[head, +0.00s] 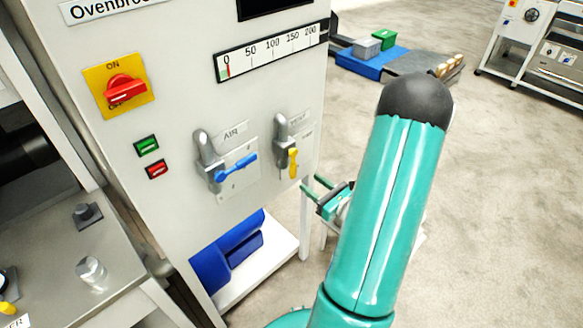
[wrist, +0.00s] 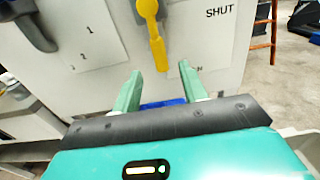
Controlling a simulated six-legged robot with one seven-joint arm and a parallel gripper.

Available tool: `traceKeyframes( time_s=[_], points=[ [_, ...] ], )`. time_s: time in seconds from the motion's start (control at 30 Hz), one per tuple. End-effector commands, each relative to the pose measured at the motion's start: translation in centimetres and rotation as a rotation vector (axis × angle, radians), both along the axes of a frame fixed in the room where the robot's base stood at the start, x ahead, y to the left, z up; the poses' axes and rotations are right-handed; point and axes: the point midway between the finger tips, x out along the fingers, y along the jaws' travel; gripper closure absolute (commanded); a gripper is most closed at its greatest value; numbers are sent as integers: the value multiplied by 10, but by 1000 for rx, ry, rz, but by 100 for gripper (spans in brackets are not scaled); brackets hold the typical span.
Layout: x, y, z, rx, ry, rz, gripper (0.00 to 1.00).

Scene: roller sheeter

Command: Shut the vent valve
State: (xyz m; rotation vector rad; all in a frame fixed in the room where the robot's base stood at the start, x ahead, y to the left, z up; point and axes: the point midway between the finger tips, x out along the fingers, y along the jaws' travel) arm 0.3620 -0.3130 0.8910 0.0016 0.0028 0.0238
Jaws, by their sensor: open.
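The vent valve's yellow lever (head: 293,163) is on the right of the grey cabinet front, below a grey pipe fitting, and hangs almost straight down. In the wrist view the yellow lever (wrist: 156,40) hangs down, tilted slightly, with a "SHUT" label to its right. My gripper (head: 322,196) is below and to the right of the lever in the head view. In the wrist view my gripper (wrist: 158,85) has its two green fingers apart and empty, with the lever's lower end above and between their tips. I cannot tell the depth gap.
The air valve's blue lever (head: 234,167) is left of the vent valve. A red rotary switch (head: 125,90) and green (head: 147,145) and red buttons are further left. A blue bin (head: 227,252) stands on the shelf below.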

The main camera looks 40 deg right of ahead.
Motion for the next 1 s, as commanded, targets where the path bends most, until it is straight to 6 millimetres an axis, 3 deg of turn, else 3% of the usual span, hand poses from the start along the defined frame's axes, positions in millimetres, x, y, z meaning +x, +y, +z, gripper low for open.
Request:
traceKeyframes(
  time_s=[0.4, 0.6, 0.83, 1.0],
  points=[
    [81, 2, 0, -2, -2, 6, 57],
    [95, 1, 0, 0, 0, 5, 57],
    [96, 1, 0, 0, 0, 4, 57],
    [96, 1, 0, -1, 0, 5, 89]
  ],
)
